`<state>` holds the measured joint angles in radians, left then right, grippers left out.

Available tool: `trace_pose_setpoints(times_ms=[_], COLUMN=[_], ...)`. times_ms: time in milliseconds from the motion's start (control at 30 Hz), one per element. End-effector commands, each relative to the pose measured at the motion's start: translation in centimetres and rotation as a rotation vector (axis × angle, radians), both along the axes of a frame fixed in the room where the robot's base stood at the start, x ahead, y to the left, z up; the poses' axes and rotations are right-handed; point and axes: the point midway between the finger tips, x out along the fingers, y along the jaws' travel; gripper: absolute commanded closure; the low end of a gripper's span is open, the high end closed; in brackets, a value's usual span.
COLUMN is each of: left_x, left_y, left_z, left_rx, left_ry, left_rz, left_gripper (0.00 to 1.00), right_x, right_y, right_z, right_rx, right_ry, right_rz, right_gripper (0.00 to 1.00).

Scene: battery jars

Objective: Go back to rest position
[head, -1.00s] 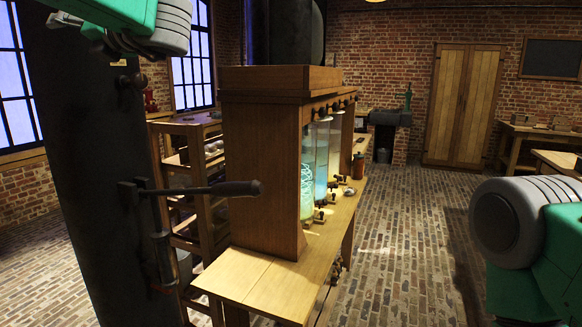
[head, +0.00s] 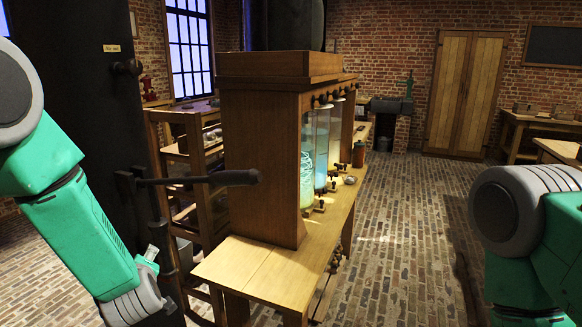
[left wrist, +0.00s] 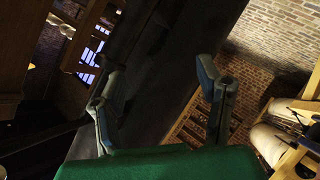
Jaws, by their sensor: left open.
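My left arm comes in from the left in the head view, bent downward, with its wrist low beside the dark panel; its gripper fingers are out of that view. In the left wrist view my left gripper (left wrist: 158,105) is open, its two fingers spread apart with nothing between them. My right arm shows at the right edge of the head view, and its gripper is out of sight. The glowing glass jars (head: 314,155) stand upright in the wooden cabinet (head: 262,160), apart from both arms.
A tall dark panel (head: 95,105) with a black lever handle (head: 215,179) stands close to my left arm. A wooden bench top (head: 250,268) lies in front of the cabinet. The brick floor (head: 400,240) right of the cabinet is clear.

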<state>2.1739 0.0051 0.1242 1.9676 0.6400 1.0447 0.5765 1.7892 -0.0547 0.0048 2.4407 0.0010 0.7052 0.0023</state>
Motion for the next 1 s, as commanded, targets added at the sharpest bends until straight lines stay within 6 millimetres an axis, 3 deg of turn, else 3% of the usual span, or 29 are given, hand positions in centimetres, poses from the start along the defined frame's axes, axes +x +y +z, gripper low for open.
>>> trace_pose_setpoints(times_ms=[33,100,167,300,400,500,700,767,1000], left_x=[-2.5,-5.9,-9.2,-17.9,-24.2,-29.8,-39.4,-42.1,-40.6], left_y=[-0.3,-0.8,-1.3,-2.2,-2.8,-3.3,-4.0,-4.2,-4.8], left_z=[-3.6,-7.8,-11.0,-17.1,-20.0,-21.6,-22.7,-22.6,-28.1], left_rx=[0.037,0.088,0.122,0.179,0.197,0.201,0.174,0.161,0.212], left_ry=[0.116,0.264,0.387,0.662,0.830,0.965,1.169,1.220,1.195], left_rz=[-0.068,-0.172,-0.265,-0.490,-0.647,-0.791,-1.036,-1.107,-1.137], left_gripper=[0.40,0.40,0.40,0.40,0.40,0.40,0.40,0.40,0.40], right_x=[0.0,0.0,0.0,0.0,0.0,0.0,0.0,0.0,-0.1], right_y=[0.0,0.0,0.0,0.0,0.0,0.0,0.0,0.0,0.0], right_z=[0.0,0.0,0.0,0.0,0.0,0.0,0.0,0.0,-5.8], right_rx=[0.000,0.000,0.000,0.000,0.000,0.000,0.000,0.000,0.000], right_ry=[0.000,0.000,0.000,0.000,0.000,0.000,0.000,0.000,0.001], right_rz=[0.000,0.000,0.000,0.000,0.000,0.000,0.000,0.000,0.000], right_gripper=[0.47,0.47,0.47,0.47,0.47,0.47,0.47,0.47,0.47])
